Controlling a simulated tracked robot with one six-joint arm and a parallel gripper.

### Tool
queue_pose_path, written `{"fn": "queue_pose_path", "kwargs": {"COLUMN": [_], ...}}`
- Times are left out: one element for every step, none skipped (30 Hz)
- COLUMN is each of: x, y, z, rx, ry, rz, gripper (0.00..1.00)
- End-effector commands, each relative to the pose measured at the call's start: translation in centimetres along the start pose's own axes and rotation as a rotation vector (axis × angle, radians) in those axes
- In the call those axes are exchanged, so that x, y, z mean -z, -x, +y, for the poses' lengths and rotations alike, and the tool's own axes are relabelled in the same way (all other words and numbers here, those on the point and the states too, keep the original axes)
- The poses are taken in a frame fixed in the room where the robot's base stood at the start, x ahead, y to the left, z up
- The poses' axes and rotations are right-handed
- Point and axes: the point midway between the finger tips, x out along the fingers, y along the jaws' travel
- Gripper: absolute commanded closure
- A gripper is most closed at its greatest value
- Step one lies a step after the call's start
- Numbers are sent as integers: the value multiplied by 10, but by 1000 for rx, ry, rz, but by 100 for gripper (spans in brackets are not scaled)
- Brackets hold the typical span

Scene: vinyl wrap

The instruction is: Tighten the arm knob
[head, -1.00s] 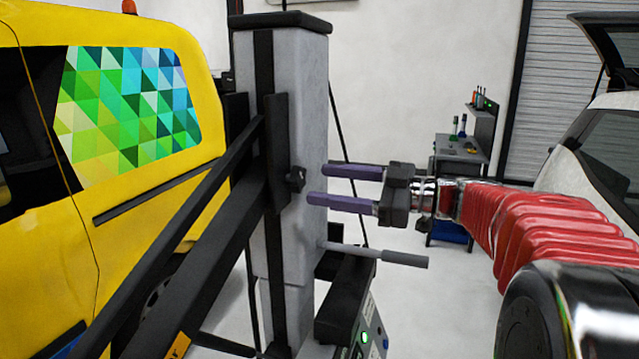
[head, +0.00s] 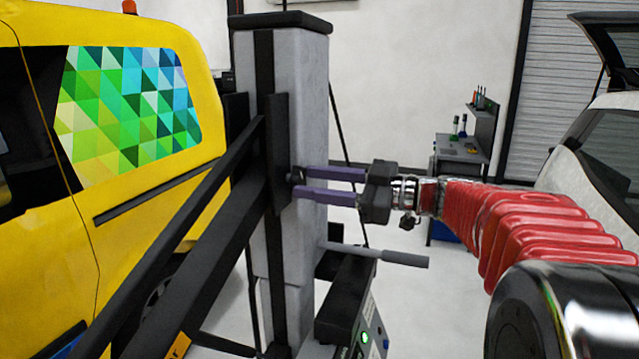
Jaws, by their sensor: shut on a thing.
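The arm knob (head: 295,176) is a small black knob on the dark bracket at the side of the grey column. My gripper (head: 301,181) has two purple fingers that reach left to it from a dark palm. The fingertips are at the knob, one above and one below, and shut on it. They cover much of the knob, so its turn angle is hard to tell. Black arm bars (head: 215,205) run from the bracket toward the lower left.
The grey column (head: 307,110) stands close beside the fingers. A crank handle (head: 400,258) sticks out right below my gripper, above a control box (head: 365,320). A yellow van (head: 165,35) is at left. A tool bench (head: 462,152) and white car (head: 600,150) are behind, at right.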

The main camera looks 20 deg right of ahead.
Motion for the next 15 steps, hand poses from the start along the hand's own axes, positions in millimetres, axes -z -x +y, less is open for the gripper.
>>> {"fn": "queue_pose_path", "kwargs": {"x": [0, 0, 0, 0, 0, -3, -2, -2, -1, -1, -1, -1, -1, 0, 0], "y": [0, 0, 0, 0, 0, 9, 6, 4, 3, 2, 1, 1, 0, 0, 0], "z": [-1, -1, -1, -1, -1, 6, 3, 2, 1, 1, 0, 0, 0, 0, -1], "rx": [2, 2, 3, 3, 3, -1, 2, 2, 2, 1, 1, 1, 1, 2, 2], "ry": [0, -1, -1, -1, -1, -1, -1, -2, -3, -4, -6, -10, -14, -20, -28], "rz": [0, 0, 0, 0, 0, -2, 0, 0, -1, -1, -1, -1, -1, -1, -1], "gripper": [71, 73, 76, 78, 80, 82, 82, 82, 82, 82, 82, 82, 82, 82, 82]}}
